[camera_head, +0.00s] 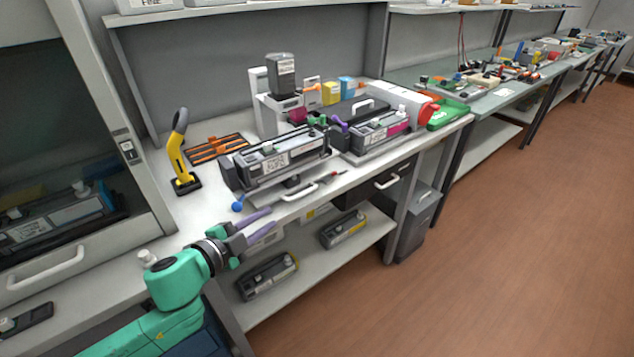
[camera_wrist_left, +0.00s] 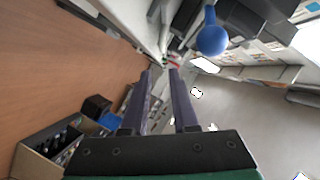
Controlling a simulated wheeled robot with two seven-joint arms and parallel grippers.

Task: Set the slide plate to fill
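A black-and-grey toner cartridge unit (camera_head: 280,158) with a white label sits on the workbench. A blue ball knob (camera_head: 237,206) is at its lower left front, near the bench edge. The knob also shows in the left wrist view (camera_wrist_left: 212,40), to the right of my fingers. I cannot make out the slide plate itself or its setting marks. My left gripper (camera_head: 277,219) has purple fingers held apart with nothing between them. It is in front of the bench edge, to the right of the knob and apart from it. My right gripper is not in view.
A yellow-handled tool (camera_head: 181,163) stands at the bench's left, beside an orange rack (camera_head: 217,149). A second cartridge unit (camera_head: 376,134) with magenta stands to the right. Cartridges (camera_head: 267,277) lie on the shelf below. A glass-fronted cabinet (camera_head: 62,150) is at left.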

